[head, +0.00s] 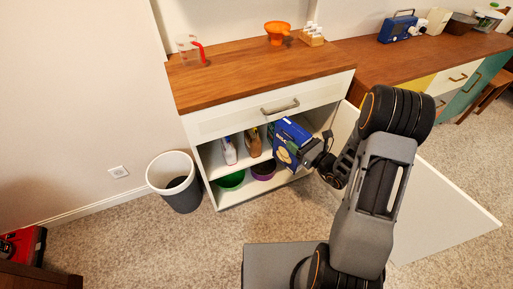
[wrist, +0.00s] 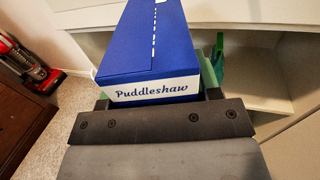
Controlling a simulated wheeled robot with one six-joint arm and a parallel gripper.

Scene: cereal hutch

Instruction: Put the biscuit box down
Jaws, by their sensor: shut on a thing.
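The biscuit box (head: 290,142) is blue with a pale picture on its face. It is at the front of the open lower cupboard of the white hutch (head: 230,124), tilted in the head view. My gripper (head: 311,153) is shut on it from the right. In the wrist view the box (wrist: 150,45) fills the upper middle, with "Puddleshaw" on a white band. My gripper (wrist: 160,97) shows at its near edge, fingertips mostly hidden. I cannot tell whether the box touches the shelf.
Bottles (head: 229,150) stand on the cupboard's shelf left of the box. A green bowl (head: 231,181) and a purple bowl (head: 263,171) sit below. The open door (head: 440,212) is at right. A bin (head: 175,182) stands left. The wooden top's middle is clear.

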